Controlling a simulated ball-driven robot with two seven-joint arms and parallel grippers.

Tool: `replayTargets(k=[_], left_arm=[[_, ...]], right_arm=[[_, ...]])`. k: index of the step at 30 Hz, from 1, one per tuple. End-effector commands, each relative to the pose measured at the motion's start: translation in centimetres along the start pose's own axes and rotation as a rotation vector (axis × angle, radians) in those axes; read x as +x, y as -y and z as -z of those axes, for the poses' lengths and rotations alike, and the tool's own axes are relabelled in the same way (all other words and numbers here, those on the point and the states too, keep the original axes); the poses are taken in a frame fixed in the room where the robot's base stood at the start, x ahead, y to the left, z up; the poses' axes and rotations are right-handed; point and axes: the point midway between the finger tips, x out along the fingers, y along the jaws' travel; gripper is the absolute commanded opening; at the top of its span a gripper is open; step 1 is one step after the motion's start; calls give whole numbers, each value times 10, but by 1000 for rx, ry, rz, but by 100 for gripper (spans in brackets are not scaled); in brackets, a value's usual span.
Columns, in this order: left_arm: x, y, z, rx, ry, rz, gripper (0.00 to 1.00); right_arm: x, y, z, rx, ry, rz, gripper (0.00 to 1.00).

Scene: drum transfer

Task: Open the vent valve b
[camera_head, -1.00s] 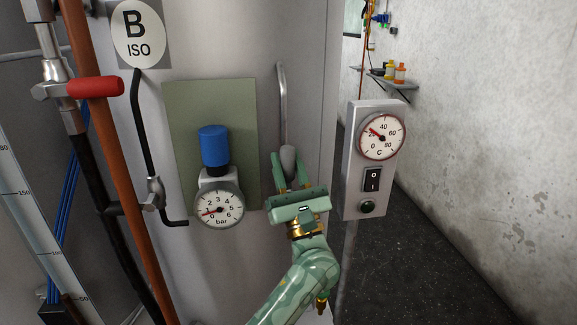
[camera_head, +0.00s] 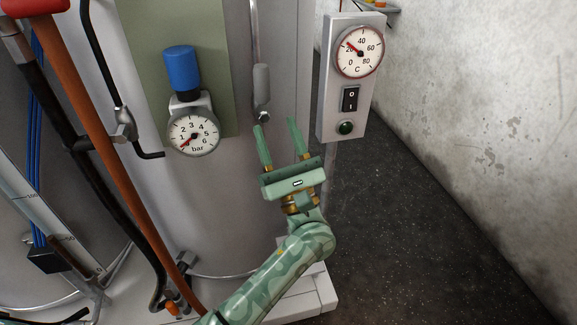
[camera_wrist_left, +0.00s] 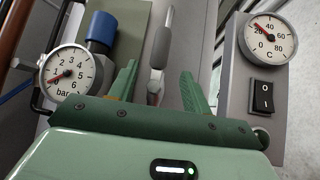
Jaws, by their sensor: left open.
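No part in view now is labelled as vent valve b, so I cannot tell for certain which it is. A slim upright metal rod with a grey grip (camera_head: 261,85) hangs on the tank front. The grip also shows in the left wrist view (camera_wrist_left: 160,47), top centre beyond the fingers. A red handle (camera_head: 32,8) shows at the top left, partly cut off. My left gripper (camera_head: 276,122) is open and empty, just below and right of the grey grip, apart from it. It also shows in the left wrist view (camera_wrist_left: 157,85). My right gripper is not in view.
A pressure gauge (camera_head: 194,133) with a blue cap (camera_head: 182,69) is left of the gripper. A switch box (camera_head: 349,80) with a temperature dial is to the right. An orange pipe (camera_head: 95,155) and black hoses run down the left. Dark floor (camera_head: 410,200) is clear at right.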

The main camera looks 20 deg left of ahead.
Motion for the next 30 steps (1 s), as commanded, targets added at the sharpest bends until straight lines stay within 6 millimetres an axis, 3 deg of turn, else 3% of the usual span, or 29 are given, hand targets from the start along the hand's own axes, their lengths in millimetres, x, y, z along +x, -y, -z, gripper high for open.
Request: replayTargets(k=[3,10,30], left_arm=[[-31,0,2,1,-4,3,49],[-63,0,1,0,-2,0,49],[-67,0,0,-1,-1,0,49]], right_arm=[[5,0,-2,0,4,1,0],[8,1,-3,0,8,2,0],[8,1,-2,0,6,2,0]])
